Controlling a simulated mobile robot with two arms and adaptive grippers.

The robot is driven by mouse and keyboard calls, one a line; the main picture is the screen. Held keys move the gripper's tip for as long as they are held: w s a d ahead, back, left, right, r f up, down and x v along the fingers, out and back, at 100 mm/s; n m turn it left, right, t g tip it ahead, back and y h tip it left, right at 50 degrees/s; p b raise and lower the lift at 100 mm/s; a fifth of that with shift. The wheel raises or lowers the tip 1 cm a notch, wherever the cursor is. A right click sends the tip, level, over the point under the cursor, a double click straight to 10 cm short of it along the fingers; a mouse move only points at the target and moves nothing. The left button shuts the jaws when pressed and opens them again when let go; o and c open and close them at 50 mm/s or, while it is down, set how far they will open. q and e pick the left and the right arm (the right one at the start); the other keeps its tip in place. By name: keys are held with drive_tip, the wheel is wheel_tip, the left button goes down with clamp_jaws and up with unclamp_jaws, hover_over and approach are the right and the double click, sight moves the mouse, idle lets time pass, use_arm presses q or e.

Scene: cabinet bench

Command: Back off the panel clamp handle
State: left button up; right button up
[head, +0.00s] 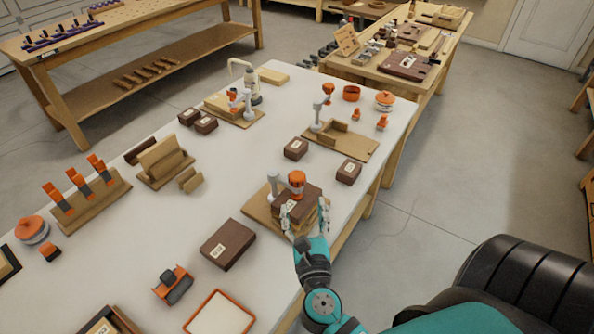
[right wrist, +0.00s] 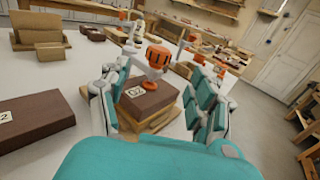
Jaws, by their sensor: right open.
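The panel clamp's orange handle (head: 296,178) stands at the top of the clamp, over a dark brown labelled block (head: 301,209) on a wooden base board (head: 254,207). A grey clamp post (head: 274,186) rises beside it. In the right wrist view the orange handle (right wrist: 158,56) is beyond the fingers, above the brown block (right wrist: 145,98) and lighter wood layers. My right gripper (head: 304,212) is open, at the near side of the block stack. In the wrist view its fingers (right wrist: 160,85) are spread wide with the handle between and beyond them, untouched. My left gripper is not in view.
A brown block (head: 228,245) lies left of the gripper, and smaller blocks (head: 348,171) lie behind the clamp. Other clamp fixtures (head: 340,139) stand farther back on the white bench (head: 200,185). Open floor (head: 445,190) lies right of the bench.

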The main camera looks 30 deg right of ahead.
sight(298, 183)
drive_tip(key=p+x, duration=0.2)
drive_tip(key=x, duration=0.9)
drive_tip(key=shift+w, duration=0.15)
drive_tip(key=c, duration=1.2)
